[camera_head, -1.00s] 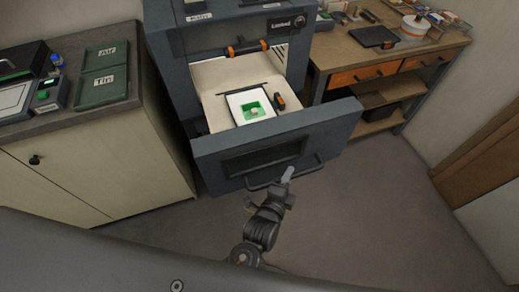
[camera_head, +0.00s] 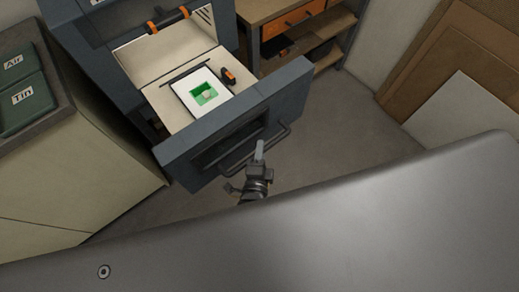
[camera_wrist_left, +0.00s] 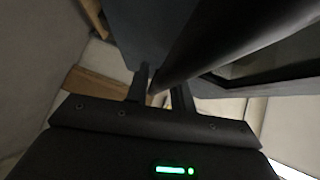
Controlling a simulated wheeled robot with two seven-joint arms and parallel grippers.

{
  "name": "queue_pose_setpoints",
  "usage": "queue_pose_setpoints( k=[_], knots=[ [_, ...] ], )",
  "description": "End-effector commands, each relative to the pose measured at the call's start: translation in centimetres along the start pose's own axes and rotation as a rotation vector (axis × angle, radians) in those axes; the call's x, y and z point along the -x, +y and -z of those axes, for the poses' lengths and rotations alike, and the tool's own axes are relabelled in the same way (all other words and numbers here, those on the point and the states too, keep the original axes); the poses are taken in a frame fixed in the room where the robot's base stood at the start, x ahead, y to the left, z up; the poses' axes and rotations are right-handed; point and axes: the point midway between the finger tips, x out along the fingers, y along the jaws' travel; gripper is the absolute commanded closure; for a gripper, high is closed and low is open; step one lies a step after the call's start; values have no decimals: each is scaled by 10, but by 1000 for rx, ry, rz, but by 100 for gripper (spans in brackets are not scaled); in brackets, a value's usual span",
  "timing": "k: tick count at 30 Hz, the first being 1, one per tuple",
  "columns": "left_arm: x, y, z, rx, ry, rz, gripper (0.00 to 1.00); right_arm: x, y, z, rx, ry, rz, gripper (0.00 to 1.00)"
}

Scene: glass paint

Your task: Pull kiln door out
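The kiln door (camera_head: 235,122) is a dark blue-grey front panel, pulled out like a drawer from the kiln body (camera_head: 95,55). A dark bar handle (camera_head: 283,134) runs along its outer face. My left gripper (camera_head: 259,152) is at the handle. In the left wrist view the handle bar (camera_wrist_left: 215,45) runs between the two fingers of my left gripper (camera_wrist_left: 162,92), which is shut on it. Behind the door, a pale slab carries a white-framed green piece (camera_head: 203,93). My right gripper is not in view.
A cabinet with green trays (camera_head: 22,90) stands on the left. A wooden workbench with orange drawer fronts (camera_head: 290,24) is behind the kiln on the right. Brown and white boards (camera_head: 450,60) lean at the right wall. The floor (camera_head: 345,125) right of the door is clear.

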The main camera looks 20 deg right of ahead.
Motion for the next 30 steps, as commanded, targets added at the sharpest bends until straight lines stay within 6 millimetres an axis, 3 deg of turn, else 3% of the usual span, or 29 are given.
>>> queue_pose_setpoints(
  k=[3,14,30],
  knots=[
    [0,0,-1,0,-1,0,62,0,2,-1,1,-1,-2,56],
    [6,1,-1,0,-3,1,62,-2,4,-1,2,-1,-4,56],
    [98,2,0,0,-1,-1,62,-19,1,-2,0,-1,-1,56]
  ],
)
